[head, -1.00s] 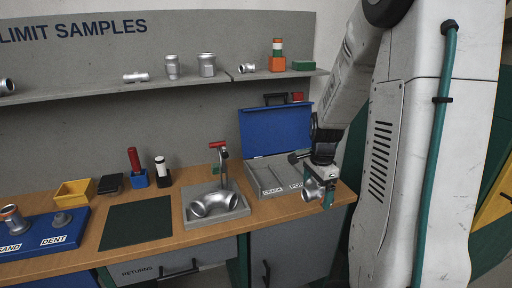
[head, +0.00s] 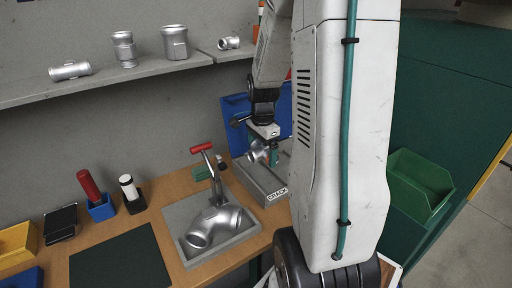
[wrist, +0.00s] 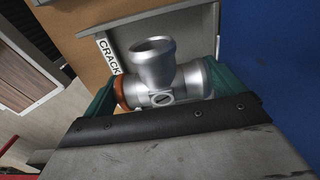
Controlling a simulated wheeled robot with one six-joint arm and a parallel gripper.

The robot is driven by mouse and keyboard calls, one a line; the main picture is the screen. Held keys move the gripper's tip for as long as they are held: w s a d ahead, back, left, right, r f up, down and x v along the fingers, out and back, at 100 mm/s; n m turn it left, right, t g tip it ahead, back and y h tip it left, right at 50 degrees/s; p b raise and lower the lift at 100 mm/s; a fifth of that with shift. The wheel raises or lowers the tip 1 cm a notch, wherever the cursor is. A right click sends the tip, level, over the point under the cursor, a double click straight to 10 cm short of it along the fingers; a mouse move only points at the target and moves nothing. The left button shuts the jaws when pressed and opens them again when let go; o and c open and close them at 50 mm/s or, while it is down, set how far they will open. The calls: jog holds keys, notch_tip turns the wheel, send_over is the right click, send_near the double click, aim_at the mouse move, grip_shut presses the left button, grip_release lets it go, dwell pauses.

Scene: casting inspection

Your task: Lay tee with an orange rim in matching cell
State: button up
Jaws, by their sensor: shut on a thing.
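A silver metal tee (wrist: 160,85) with an orange rim on its left end shows close up in the wrist view. Its side branch points up in that view, and its body bears a round mark. My gripper (wrist: 170,92) is shut on the tee, with green fingers at its two ends. In the head view the tee (head: 258,152) hangs at my gripper (head: 267,155) over the grey tray of the blue case (head: 237,108). A cell label reading CRACK (head: 277,194) is on the tray's front edge. My arm hides the tray's right part. The cell floor is largely hidden.
A grey block (head: 183,215) with a silver elbow (head: 214,227) and a red-handled clamp (head: 202,148) stands left of the case. A dark green mat (head: 120,262) lies farther left. The shelf (head: 110,86) holds several metal fittings. A green bin (head: 416,186) is at right.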

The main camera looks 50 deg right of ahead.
aim_at(261, 179)
jog(key=shift+f, duration=3.8)
jog(key=shift+f, duration=0.7)
jog(key=o, duration=1.1)
jog(key=shift+r, duration=3.95)
